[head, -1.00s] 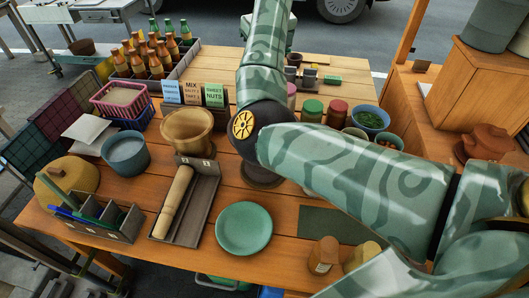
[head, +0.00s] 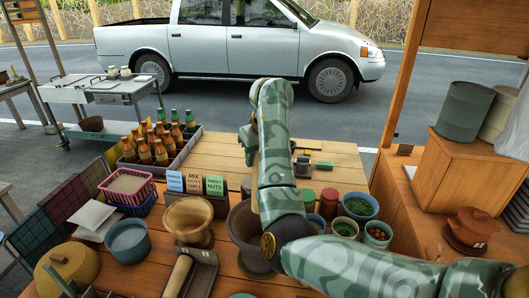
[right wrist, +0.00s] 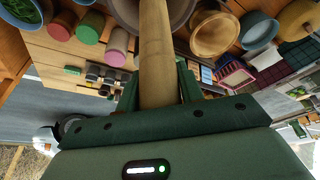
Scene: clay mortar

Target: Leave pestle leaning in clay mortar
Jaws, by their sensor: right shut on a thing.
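The dark brown clay mortar (head: 236,226) stands on the wooden table, partly hidden by my right arm. Its rim (right wrist: 122,10) shows at the top of the right wrist view. My right gripper (head: 248,140) is above the mortar, shut on a long wooden pestle (right wrist: 155,50). The pestle also shows as a thin strip beside my arm in the head view (head: 254,188). In the wrist view it runs from between the fingers to the mortar opening; its lower end is hidden, so I cannot tell whether it touches inside. My left gripper is out of view.
A lighter wooden mortar (head: 190,215) stands close left of the clay one. Another pestle (head: 178,274) lies in a tray at the front. Bowls (head: 360,206) and jars (head: 328,202) crowd the right side. Bottles (head: 160,154) stand back left; the back table is partly clear.

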